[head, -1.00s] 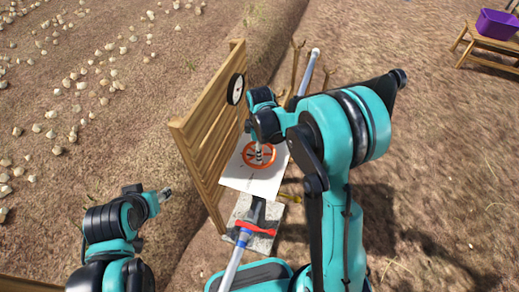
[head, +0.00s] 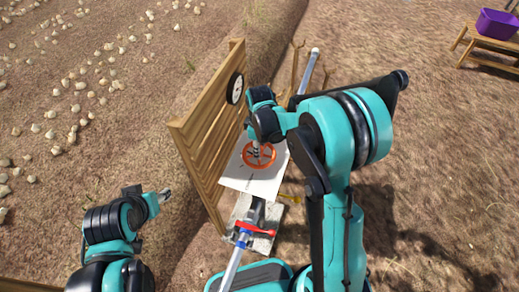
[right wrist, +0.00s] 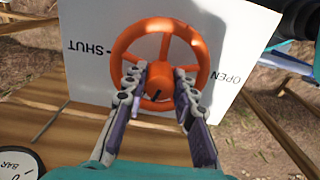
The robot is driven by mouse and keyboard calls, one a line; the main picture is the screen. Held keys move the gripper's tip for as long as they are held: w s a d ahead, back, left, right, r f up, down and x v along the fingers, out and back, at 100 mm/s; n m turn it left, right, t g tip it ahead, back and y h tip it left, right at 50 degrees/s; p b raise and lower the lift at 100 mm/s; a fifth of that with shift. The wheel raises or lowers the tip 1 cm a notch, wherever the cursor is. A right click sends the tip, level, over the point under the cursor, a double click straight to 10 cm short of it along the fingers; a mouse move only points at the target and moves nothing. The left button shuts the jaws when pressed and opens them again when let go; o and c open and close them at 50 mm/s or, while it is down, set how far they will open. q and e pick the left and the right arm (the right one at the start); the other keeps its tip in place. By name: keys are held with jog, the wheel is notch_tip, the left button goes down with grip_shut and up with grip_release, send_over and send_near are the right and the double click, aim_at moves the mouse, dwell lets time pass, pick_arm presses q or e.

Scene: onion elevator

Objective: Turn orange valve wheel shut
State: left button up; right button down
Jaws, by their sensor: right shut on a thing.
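The orange valve wheel (head: 273,155) stands out from a white board (head: 250,186) in the head view. In the right wrist view the wheel (right wrist: 158,26) fills the middle, with spokes, a round hub and a dark mark on the hub. The board (right wrist: 85,75) reads "SHUT" upside down at left and "OPEN" at right. My right gripper (right wrist: 158,88) is shut on the wheel, its two fingers reaching in on either side of the hub. My left gripper (head: 166,194) hangs at lower left, away from the wheel; its fingers are too small to read.
A wooden slatted panel (head: 205,135) with a round gauge (head: 235,88) stands left of the wheel. A pipe with a red fitting (head: 256,228) runs below the board. A purple tub (head: 497,23) sits on a bench at far right. Bare soil lies around.

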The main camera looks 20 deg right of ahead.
jog(key=m, duration=0.3)
jog(key=shift+s, duration=0.15)
jog(key=m, duration=0.2)
jog(key=shift+m+b, duration=0.3)
jog(key=shift+b, duration=0.05)
jog(key=m, duration=0.2)
jog(key=shift+m, duration=0.4)
jog(key=m, duration=0.5)
jog(key=shift+w+b, duration=0.2)
jog(key=shift+b, duration=0.15)
jog(key=shift+s+m, duration=0.1)
jog(key=shift+m, duration=0.6)
jog(key=c, duration=1.2)
grip_release()
